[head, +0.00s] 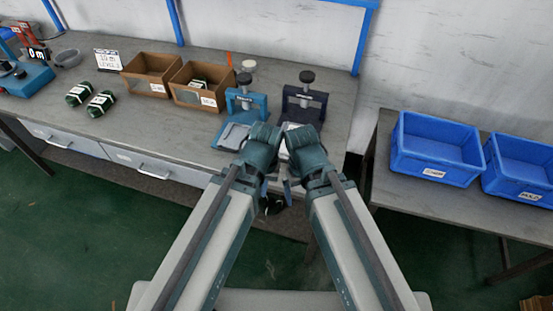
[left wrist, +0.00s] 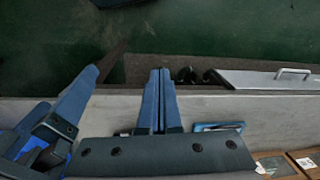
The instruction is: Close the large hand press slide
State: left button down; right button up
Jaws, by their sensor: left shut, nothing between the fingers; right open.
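Two hand presses stand near the bench's right end in the head view: a blue one (head: 245,98) and a dark one (head: 304,97). I cannot tell which is the large one. A pale slide plate (head: 233,136) sticks out at the front of the blue press. The front of the dark press is largely hidden by my wrists. My left gripper (head: 267,190) is shut and empty at the bench's front edge; its closed fingers show in the left wrist view (left wrist: 158,100). My right gripper (head: 289,187) is open close beside it, its fingertips partly hidden.
Two brown bins (head: 150,76) (head: 196,88) and two dark green parts (head: 78,94) (head: 101,103) lie left of the presses. Blue crates (head: 437,148) (head: 520,170) stand on a side table at right. Drawers (head: 150,162) run under the bench. My two wrists nearly touch.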

pick_arm(q)
jog(key=w+a+r+n+t+h, duration=0.1)
jog(key=w+n, duration=0.4)
jog(key=n, duration=0.9)
jog(key=w+a+r+n+t+h+p, duration=0.1)
jog(key=w+n, duration=0.5)
jog(key=n, duration=0.8)
jog(key=shift+a+r+n+h+p, duration=0.2)
jog(key=shift+a+n+h+p, duration=0.1)
jog(key=shift+a+n+h, duration=0.15)
jog(key=shift+w+f, duration=0.1)
jog(key=b+x, duration=0.9)
jog(key=x, duration=0.1)
jog(key=shift+b, duration=0.4)
jog(key=w+d, duration=0.1)
jog(key=w+d+r+p, duration=0.1)
jog(key=shift+w+d, duration=0.1)
jog(key=shift+w, duration=0.25)
jog(key=shift+w+d, duration=0.25)
